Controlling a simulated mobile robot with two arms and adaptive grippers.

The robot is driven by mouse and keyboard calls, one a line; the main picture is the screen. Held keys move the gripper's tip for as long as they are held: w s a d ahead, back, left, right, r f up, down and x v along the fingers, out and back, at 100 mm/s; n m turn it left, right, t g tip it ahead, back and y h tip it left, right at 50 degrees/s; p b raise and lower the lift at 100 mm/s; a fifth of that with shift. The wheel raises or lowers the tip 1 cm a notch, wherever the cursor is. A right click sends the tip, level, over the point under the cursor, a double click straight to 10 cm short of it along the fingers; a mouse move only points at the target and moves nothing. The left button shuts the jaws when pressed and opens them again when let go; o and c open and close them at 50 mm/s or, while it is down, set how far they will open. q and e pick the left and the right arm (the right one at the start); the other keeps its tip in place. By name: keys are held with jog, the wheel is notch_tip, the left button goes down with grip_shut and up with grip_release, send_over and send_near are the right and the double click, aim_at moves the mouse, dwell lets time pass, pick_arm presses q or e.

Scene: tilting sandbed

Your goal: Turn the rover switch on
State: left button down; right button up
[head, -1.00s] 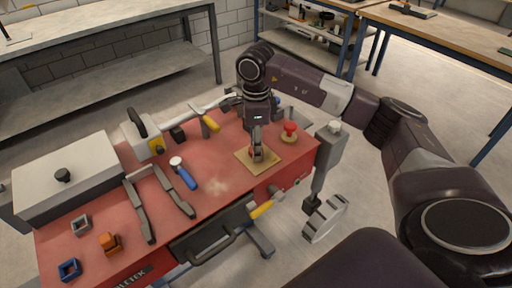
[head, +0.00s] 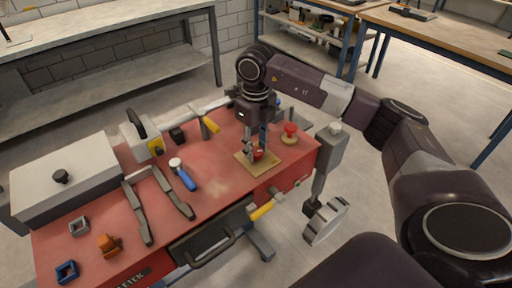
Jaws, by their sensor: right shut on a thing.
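My right gripper (head: 257,148) points down over a small tan plate (head: 241,158) on the red bench top. Its fingers stand on either side of a small red knob (head: 258,155) on that plate and are shut on it. The fingers partly hide the knob, so I cannot tell its setting. Which part is labelled the rover switch is not readable.
A red mushroom button (head: 290,130) stands just right of the plate. A blue-handled tool (head: 183,175), dark rails (head: 137,212) and a grey lidded box (head: 68,180) lie to the left.

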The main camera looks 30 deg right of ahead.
aim_at(256, 150)
jog(key=shift+w+r+m, duration=0.15)
jog(key=shift+m, duration=0.45)
jog(key=shift+d+m, duration=0.1)
jog(key=shift+m, duration=0.2)
jog(key=o, duration=1.2)
jog(key=shift+c, duration=0.2)
notch_tip(256, 150, up, 12)
